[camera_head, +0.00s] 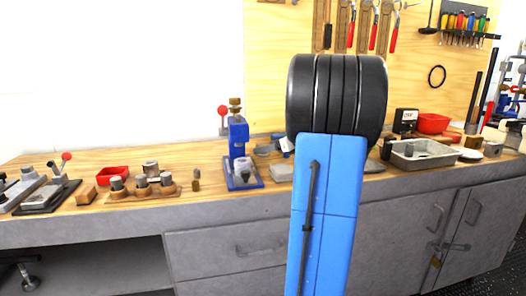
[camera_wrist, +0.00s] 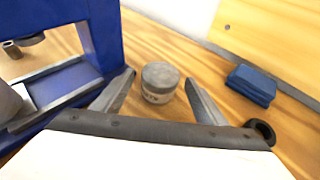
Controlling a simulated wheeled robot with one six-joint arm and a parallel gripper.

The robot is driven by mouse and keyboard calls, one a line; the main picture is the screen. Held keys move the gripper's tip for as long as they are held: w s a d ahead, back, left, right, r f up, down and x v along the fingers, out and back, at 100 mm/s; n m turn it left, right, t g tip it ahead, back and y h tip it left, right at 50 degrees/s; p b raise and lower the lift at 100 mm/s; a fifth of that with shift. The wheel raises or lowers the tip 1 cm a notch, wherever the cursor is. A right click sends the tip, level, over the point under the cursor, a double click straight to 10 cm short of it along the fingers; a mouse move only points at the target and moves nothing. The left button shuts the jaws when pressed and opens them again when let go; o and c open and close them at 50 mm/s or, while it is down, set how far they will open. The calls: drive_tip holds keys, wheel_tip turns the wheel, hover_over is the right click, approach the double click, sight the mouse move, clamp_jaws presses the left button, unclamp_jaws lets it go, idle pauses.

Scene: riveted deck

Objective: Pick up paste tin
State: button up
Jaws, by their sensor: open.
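A small round grey tin (camera_wrist: 159,82) with partly readable lettering on its side stands upright on the wooden bench top in the wrist view. My gripper (camera_wrist: 161,77) is open, with one finger on each side of the tin and a gap showing on both sides. The fingers do not touch it. In the head view my blue and black arm covers part of the bench, and I cannot make out the tin or the gripper there.
A blue press (camera_head: 240,152) stands close left of the tin, and its frame also shows in the wrist view (camera_wrist: 104,40). A dark blue block (camera_wrist: 251,84) and a black ring (camera_wrist: 261,131) lie to the right. A metal tray (camera_head: 420,153) stands farther right.

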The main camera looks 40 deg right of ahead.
drive_tip(key=shift+w+f, duration=0.1)
drive_tip(key=shift+w, duration=0.15)
drive_tip(key=c, duration=1.2)
